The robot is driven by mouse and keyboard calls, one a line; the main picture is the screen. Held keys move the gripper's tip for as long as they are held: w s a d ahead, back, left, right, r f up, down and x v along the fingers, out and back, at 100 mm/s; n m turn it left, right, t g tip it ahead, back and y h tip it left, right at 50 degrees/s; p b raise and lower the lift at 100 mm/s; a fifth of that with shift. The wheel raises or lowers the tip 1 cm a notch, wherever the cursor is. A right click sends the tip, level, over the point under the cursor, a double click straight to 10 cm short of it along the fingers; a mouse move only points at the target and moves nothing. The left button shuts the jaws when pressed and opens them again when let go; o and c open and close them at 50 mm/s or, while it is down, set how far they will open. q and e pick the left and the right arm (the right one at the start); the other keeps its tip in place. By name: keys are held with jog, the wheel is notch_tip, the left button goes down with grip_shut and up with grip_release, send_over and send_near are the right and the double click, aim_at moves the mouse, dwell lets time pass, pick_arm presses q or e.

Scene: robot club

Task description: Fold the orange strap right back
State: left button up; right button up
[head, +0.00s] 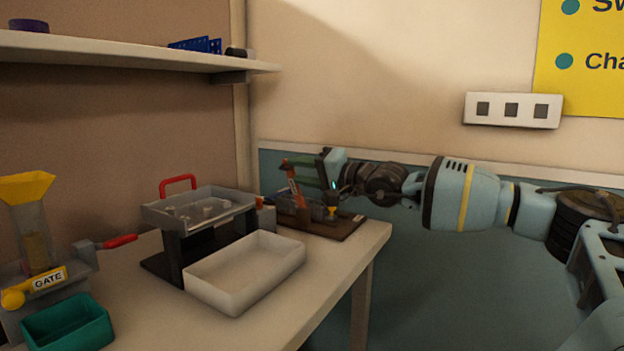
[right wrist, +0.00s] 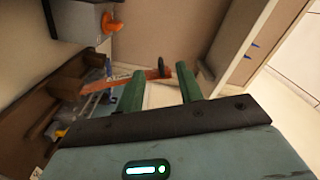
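The orange strap (head: 294,188) stands up at a tilt from a brown board (head: 345,229) at the far right end of the table. In the right wrist view the strap (right wrist: 100,85) runs from the fixture at left toward the space between my fingertips, with a dark knob-like part near its end. My right gripper (head: 290,171) is at the strap's upper part. Its two green fingers (right wrist: 160,75) are apart, with the strap's end showing between or just beyond them. I cannot tell whether they touch it. My left gripper is not in view.
A white tray (head: 246,285) and a grey stand with a red handle (head: 178,181) are left of the board. A gate device with a yellow funnel (head: 25,187) and a green bin (head: 68,328) stand further left. A shelf (head: 110,52) hangs above. The wall is close behind.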

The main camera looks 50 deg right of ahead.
jog(key=shift+s+f, duration=0.1)
jog(key=shift+s+a+r, duration=0.2)
jog(key=shift+s, duration=0.25)
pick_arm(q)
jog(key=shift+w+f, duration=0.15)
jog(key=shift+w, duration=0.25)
pick_arm(e)
jog(key=shift+s+d+f, duration=0.1)
jog(key=shift+s+d, duration=0.1)
jog(key=shift+s, duration=0.7)
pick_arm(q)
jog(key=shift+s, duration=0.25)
